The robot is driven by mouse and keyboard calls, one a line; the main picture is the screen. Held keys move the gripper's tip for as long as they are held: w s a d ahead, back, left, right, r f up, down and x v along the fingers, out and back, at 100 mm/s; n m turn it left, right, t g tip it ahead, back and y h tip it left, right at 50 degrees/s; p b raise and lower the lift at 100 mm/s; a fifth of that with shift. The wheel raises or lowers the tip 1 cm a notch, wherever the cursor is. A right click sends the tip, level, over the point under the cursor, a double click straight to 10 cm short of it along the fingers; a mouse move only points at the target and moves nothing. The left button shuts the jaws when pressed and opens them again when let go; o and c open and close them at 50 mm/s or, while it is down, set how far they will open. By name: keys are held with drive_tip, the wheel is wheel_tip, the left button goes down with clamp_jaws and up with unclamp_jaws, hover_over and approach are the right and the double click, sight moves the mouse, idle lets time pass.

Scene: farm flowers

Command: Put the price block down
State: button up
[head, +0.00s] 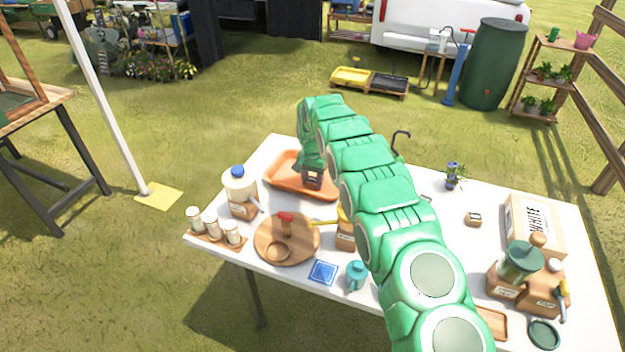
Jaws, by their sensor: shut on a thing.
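My gripper (312,182) is at the end of my green arm, over the right part of the orange tray (285,192) on the white table (265,160). It is shut on the price block, which is small and mostly hidden by the gripper; its face cannot be read. I cannot tell whether the block touches the tray or hangs above it.
A round wooden board (270,245) with a red-topped item stands in front of the tray. A blue tile (323,272), a teal cup (356,275) and a white-labelled box (535,228) are also on the table.

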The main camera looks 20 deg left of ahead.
sight(313, 181)
drive_tip(key=o, duration=1)
drive_tip(key=shift+r, duration=0.15)
wheel_tip(313, 181, up, 12)
